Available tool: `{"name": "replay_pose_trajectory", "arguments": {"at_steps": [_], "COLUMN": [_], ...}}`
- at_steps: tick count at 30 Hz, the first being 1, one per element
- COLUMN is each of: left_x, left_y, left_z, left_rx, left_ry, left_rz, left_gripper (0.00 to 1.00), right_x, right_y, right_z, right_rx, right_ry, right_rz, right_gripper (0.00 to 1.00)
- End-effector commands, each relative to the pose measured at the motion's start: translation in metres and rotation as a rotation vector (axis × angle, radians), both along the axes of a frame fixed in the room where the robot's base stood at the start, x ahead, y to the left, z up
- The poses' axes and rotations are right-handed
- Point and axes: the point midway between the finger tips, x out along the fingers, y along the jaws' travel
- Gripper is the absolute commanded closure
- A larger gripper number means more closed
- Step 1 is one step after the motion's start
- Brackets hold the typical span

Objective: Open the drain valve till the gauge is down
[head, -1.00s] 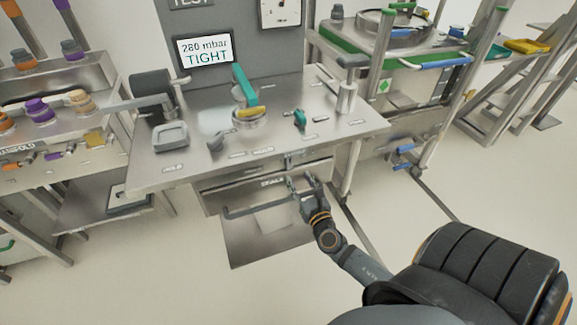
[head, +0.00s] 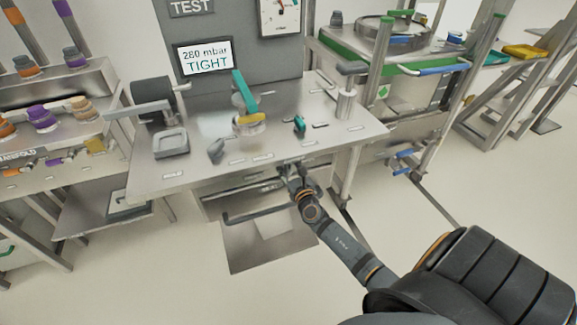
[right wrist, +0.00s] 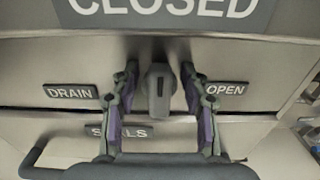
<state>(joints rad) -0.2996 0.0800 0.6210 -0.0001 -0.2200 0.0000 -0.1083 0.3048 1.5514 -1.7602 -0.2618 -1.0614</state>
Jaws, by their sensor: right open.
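The drain valve (right wrist: 158,92) is a small grey handle under the edge of the test bench. In the right wrist view it points straight down, with a DRAIN plate (right wrist: 71,91) on its left and an OPEN plate (right wrist: 225,89) on its right. My right gripper (right wrist: 160,72) is open, one finger on each side of the handle, with gaps visible. In the head view the right gripper (head: 291,169) is at the bench's front edge and hides the valve. The round gauge (head: 281,14) is on the back panel, partly cut off. The display (head: 204,57) reads 280 mbar TIGHT. My left gripper is out of view.
A CLOSED sign (right wrist: 165,8) is above the valve. A drawer with a dark bar handle (head: 250,213) and a SEALS plate (right wrist: 120,130) is below it. The bench top (head: 300,155) holds a teal lever (head: 244,92) and small parts. Open floor lies in front.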

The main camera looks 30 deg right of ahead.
Motion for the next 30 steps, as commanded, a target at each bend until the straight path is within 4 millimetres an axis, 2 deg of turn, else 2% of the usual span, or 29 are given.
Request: {"name": "replay_pose_trajectory", "arguments": {"at_steps": [1,10,20,30], "left_x": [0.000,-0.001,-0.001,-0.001], "left_y": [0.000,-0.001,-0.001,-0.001], "left_z": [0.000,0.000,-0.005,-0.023], "left_rx": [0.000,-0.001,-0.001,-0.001], "left_ry": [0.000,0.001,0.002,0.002], "left_rz": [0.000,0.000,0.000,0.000], "left_gripper": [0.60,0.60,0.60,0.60], "right_x": [0.000,0.000,-0.001,-0.002], "right_y": [0.000,0.000,-0.001,-0.005], "right_z": [0.000,0.000,-0.001,-0.004], "right_rx": [0.000,0.000,0.047,0.289], "right_ry": [0.000,0.000,-0.012,-0.070], "right_rz": [0.000,0.000,0.001,0.001], "right_gripper": [0.55,0.95,0.96,0.96]}}
